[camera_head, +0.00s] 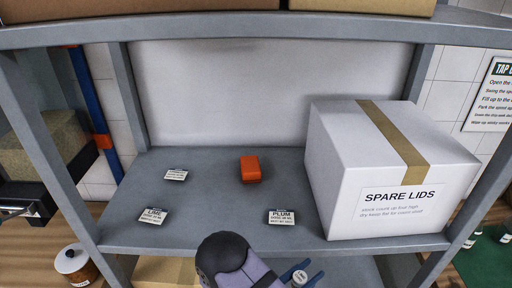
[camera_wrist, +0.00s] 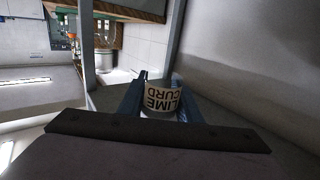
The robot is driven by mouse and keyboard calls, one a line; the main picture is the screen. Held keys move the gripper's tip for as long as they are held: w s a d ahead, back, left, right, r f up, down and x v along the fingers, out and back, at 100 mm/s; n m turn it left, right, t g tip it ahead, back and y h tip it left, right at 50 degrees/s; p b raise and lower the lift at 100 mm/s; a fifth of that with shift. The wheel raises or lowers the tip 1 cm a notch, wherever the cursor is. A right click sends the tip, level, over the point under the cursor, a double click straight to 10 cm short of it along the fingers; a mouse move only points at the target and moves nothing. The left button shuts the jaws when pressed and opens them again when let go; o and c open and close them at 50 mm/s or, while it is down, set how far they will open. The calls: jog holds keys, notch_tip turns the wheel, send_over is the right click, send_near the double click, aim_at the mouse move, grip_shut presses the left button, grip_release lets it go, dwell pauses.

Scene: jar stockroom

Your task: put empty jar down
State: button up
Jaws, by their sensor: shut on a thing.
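My gripper (camera_head: 302,276) is at the bottom of the head view, in front of the shelf's front edge. Its blue fingers are shut on a jar (camera_head: 299,277), of which only a small pale part shows there. The shelf board (camera_head: 215,215) carries a LIME card (camera_head: 153,216) at left front, a PLUM card (camera_head: 281,217) right of centre, and an unreadable card (camera_head: 176,175) behind.
An orange block (camera_head: 250,169) stands mid-shelf. A large white SPARE LIDS box (camera_head: 385,170) fills the right side. Shelf posts stand at both sides, with another shelf board (camera_head: 200,31) above. The left and middle front are largely clear.

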jog(key=n+t+y, duration=0.4)
jog(key=y, duration=0.1)
dwell(0.5)
jog(key=shift+a, duration=0.1)
dwell(0.3)
